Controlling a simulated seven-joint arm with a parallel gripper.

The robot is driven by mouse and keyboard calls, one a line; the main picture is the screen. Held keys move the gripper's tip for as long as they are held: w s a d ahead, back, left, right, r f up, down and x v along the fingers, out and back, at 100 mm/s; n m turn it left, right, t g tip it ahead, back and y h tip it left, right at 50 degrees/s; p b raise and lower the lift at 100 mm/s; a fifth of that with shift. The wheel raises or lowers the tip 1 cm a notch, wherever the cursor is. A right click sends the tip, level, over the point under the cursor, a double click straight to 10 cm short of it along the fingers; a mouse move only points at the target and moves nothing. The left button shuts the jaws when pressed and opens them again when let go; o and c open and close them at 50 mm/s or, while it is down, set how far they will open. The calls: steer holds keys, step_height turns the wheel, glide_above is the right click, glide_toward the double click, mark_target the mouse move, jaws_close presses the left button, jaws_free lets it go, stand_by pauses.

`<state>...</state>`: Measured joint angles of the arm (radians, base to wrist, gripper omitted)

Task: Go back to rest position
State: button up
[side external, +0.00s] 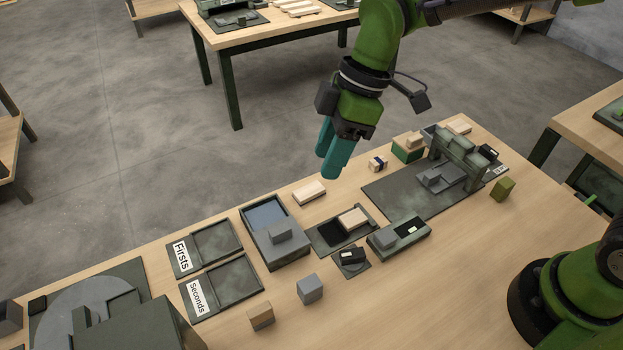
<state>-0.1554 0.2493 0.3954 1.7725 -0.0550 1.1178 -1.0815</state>
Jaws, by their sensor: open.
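My gripper (328,160) hangs from the green arm above the far side of the wooden table (420,290). Its two teal fingers point down and are apart, with nothing between them. It is clear of the objects on the table in this view. A light wooden block (309,192) lies on the table below and to the left of the fingers.
Trays labelled Firsts (215,242) and Seconds (238,281) lie at left, beside a grey box (275,250). A grey cube (310,288) and a tan cube (261,316) stand in front. A dark arch-like fixture (458,150) stands at right on a dark mat (392,197).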

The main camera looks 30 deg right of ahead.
steer(key=s+d+r+m+t, duration=0.2)
steer(key=s+d+m, duration=0.1)
steer(key=d+m, duration=0.3)
steer(key=s+d+r+m+t+h, duration=0.1)
steer(key=s+d+m, duration=0.3)
steer(key=d, duration=0.5)
steer(key=s+d+r+m+t+h, duration=0.1)
steer(key=s+d+r+m+t, duration=0.1)
steer(key=s+d+m+t, duration=0.2)
steer(key=d+m, duration=0.3)
steer(key=shift+d+r+m, duration=0.15)
steer(key=shift+r+m, duration=0.15)
steer(key=shift+r, duration=0.05)
